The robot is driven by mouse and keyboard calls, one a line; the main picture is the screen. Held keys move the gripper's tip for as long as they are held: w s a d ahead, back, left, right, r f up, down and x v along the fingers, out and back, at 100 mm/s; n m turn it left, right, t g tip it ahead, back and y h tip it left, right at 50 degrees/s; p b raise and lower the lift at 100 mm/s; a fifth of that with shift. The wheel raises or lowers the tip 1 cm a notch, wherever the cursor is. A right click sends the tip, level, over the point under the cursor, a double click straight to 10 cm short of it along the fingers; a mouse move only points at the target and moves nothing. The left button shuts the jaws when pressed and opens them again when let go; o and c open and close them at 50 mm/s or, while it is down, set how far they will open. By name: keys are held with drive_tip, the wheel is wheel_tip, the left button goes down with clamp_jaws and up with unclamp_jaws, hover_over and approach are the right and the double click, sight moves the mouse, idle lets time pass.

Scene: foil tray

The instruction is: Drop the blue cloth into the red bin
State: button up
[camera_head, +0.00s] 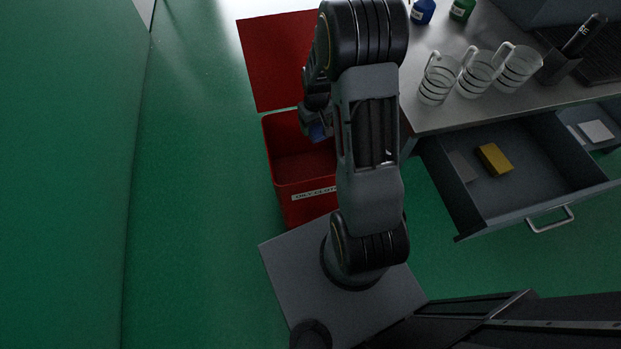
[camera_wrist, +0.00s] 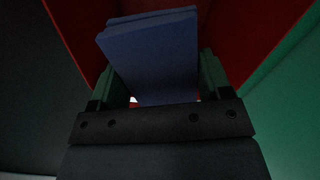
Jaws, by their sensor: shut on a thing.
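My gripper (camera_wrist: 158,95) is shut on the blue cloth (camera_wrist: 150,55), which looks folded and stands out between the two fingers in the wrist view. In the head view a small part of the blue cloth (camera_head: 318,132) shows at the end of my arm, over the open red bin (camera_head: 300,206). Red walls of the bin (camera_wrist: 78,35) surround the cloth in the wrist view. The bin stands on the floor with a white label on its front. My arm hides the bin's right side and most of my gripper in the head view.
A red panel (camera_head: 270,62) lies behind the bin. To the right, a grey counter (camera_head: 440,116) holds several clear striped mugs (camera_head: 437,80), with an open drawer (camera_head: 530,210) below containing a yellow block (camera_head: 494,159). Green floor (camera_head: 200,200) left of the bin is clear.

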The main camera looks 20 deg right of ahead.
wheel_tip(320, 180, down, 5)
drive_tip(key=b, duration=0.3)
drive_tip(key=shift+f+b, duration=0.15)
drive_tip(key=shift+b, duration=0.2)
drive_tip(key=o, duration=1)
wheel_tip(320, 180, up, 14)
drive_tip(key=p, duration=0.2)
drive_tip(key=shift+p, duration=0.3)
